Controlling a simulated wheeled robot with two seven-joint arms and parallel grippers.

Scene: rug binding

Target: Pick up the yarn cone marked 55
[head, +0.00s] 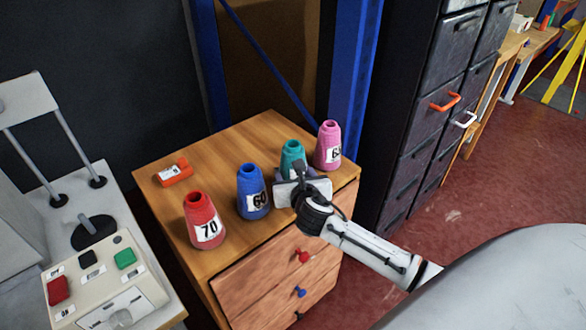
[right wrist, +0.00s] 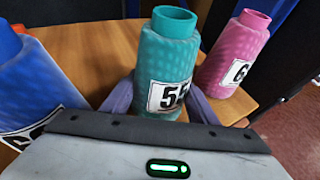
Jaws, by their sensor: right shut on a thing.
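The teal yarn cone marked 55 (head: 292,154) stands on the wooden cabinet top between the blue and pink cones. In the right wrist view the cone (right wrist: 166,68) is upright and its label shows 55, partly cut off by my gripper. My right gripper (head: 298,174) is at the cone, with a finger on each side of its lower part, shut on it. In the right wrist view the fingers (right wrist: 160,100) show on both sides. The cone's base is hidden. My left gripper is in neither view.
The blue cone marked 60 (head: 252,192) stands close left of my right gripper. The pink cone (head: 328,146) stands close on the right. A red cone marked 70 (head: 204,222) and an orange object (head: 174,173) are on the cabinet (head: 225,150). A control box (head: 105,280) is at left.

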